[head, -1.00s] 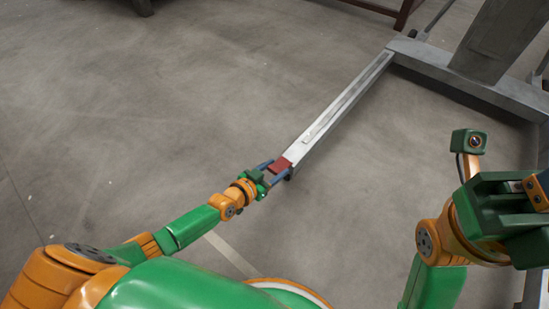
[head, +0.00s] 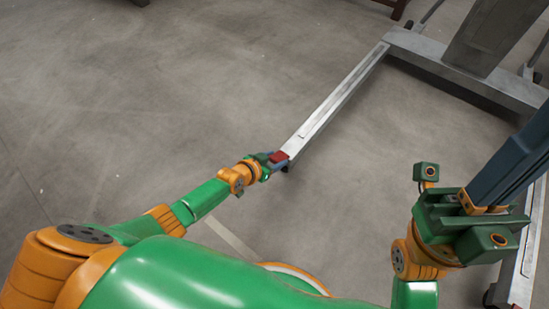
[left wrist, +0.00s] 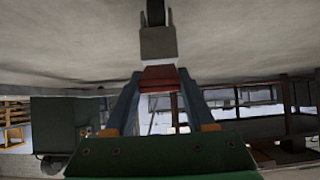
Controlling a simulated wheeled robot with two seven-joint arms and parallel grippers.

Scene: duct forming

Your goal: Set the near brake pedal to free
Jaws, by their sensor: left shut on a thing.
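The red near brake pedal (head: 279,156) sits at the near end of a long grey metal leg (head: 335,103) low over the floor. My left gripper (head: 275,161) is at the pedal, its blue fingers on either side of it. In the left wrist view the red pedal (left wrist: 160,77) is between the two fingertips, with the grey leg end (left wrist: 158,44) beyond. The left gripper is shut on the pedal. My right gripper (head: 520,165) is at the right, away from the pedal, its dark blue fingers pointing up and right. Its fingertips are cut off.
The grey leg joins a cross beam (head: 465,75) with a slanted post (head: 500,35) at the top right. Another leg (head: 525,265) is at the right edge, partly behind my right arm. The floor left of the near leg is clear.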

